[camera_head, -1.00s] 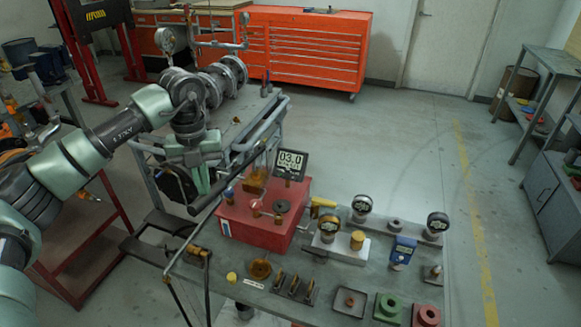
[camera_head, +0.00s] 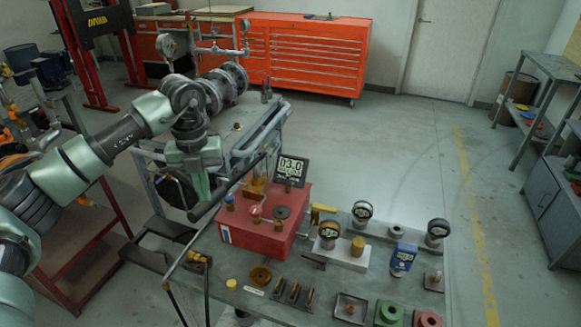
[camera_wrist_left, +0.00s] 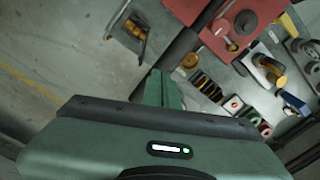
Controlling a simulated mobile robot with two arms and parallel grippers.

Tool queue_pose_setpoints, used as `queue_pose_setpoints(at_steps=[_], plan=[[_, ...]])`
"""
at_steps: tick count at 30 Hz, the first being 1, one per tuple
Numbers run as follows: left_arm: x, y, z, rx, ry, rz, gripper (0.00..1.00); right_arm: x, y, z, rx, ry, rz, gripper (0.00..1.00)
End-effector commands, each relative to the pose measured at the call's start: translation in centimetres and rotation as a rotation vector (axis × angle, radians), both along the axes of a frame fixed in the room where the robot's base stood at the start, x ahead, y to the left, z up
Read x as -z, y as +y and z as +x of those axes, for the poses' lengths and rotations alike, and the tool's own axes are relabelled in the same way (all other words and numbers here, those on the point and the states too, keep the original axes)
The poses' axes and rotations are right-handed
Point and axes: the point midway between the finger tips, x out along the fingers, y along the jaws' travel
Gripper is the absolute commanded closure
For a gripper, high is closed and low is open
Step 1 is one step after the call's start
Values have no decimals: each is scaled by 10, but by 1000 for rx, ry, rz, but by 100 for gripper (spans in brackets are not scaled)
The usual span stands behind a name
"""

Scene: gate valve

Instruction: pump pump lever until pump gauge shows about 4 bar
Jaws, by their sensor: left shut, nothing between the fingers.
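The pump lever (camera_head: 226,190) is a long dark bar slanting down to the left from the pump. My left gripper (camera_head: 200,190) points down, shut and empty, just above the lever's lower left end. In the wrist view the closed green fingers (camera_wrist_left: 161,88) are close beside the dark lever (camera_wrist_left: 181,48); I cannot tell whether they touch it. My right gripper is not in view.
A pipe assembly with flanges (camera_head: 226,82) stands behind.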

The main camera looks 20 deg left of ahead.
Motion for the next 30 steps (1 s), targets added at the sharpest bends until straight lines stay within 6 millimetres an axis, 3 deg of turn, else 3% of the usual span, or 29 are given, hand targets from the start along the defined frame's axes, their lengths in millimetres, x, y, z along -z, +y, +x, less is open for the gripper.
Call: queue_pose_setpoints(at_steps=[11,25,30], plan=[[1,0,0,0,0,0,100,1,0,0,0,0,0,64],[34,0,0,0,1,0,100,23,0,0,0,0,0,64],[30,0,0,0,0,0,100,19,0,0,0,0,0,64]])
